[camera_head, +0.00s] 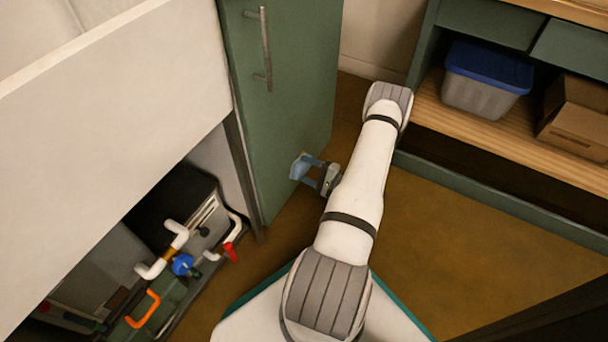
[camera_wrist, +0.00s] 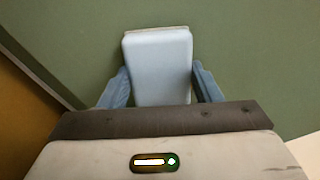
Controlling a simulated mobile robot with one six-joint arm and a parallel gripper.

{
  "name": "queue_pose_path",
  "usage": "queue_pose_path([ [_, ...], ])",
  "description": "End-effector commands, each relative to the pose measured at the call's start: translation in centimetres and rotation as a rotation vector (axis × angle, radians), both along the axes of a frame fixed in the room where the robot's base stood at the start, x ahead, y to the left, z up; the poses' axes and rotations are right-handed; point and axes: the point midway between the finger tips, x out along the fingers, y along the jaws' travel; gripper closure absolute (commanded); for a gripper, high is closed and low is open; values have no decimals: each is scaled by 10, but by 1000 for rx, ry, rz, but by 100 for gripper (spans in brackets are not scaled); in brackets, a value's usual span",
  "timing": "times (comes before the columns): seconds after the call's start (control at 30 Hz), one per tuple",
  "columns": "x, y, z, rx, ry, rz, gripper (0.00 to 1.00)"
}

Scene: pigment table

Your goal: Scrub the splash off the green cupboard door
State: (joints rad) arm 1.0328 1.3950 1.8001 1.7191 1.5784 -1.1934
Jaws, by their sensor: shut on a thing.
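The green cupboard door (camera_head: 282,110) stands upright in the head view, with a long metal handle near its top. It fills most of the wrist view background (camera_wrist: 250,50). My gripper (camera_head: 307,169) is low in front of the door's face and is shut on a pale blue block (camera_wrist: 158,68), which looks like a sponge with a thin beige layer at its far end. The block points at the door; I cannot tell whether it touches. No splash shows on the visible part of the door; the block and gripper hide some of it.
An open bay (camera_head: 150,265) at lower left holds pipes and a toolbox with an orange handle. A wooden shelf (camera_head: 480,125) at right carries a blue-lidded bin (camera_head: 484,80) and a cardboard box (camera_head: 575,120). Brown floor (camera_head: 450,240) is clear right of my arm.

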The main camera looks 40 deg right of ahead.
Motion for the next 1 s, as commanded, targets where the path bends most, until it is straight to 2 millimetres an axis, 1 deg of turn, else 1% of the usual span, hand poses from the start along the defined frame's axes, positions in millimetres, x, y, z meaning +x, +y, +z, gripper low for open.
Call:
queue_pose_path([
  [0.1,3,-8,-1,-1,0,0,60],
  [0.37,7,-17,0,-1,0,0,60],
  [0.73,22,-44,1,-3,-1,0,60],
  [0.9,22,-48,1,-4,-2,-1,60],
  [1.0,21,-46,2,-2,-1,0,60],
])
